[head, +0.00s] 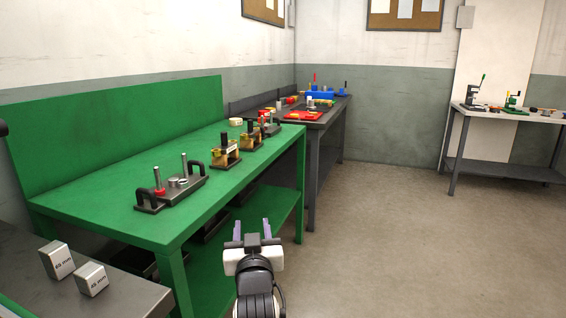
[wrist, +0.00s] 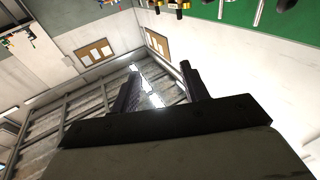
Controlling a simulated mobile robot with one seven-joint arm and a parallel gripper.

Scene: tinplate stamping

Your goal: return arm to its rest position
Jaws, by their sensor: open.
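My gripper (head: 252,232) shows at the bottom middle of the head view, in front of the green workbench (head: 110,223) and over the floor. Its two fingers stand apart with nothing between them. In the wrist view the gripper (wrist: 158,82) also shows with both fingers spread and empty. That view looks toward the ceiling and upper walls, with the scene turned over. No object touches the fingers.
The green bench carries a dark plate with posts (head: 172,192) and several small brass-coloured fixtures (head: 226,153). Two metal blocks (head: 57,260) sit on a dark table at lower left. A white table (head: 500,115) stands far right. Floor (head: 420,230) at right is clear.

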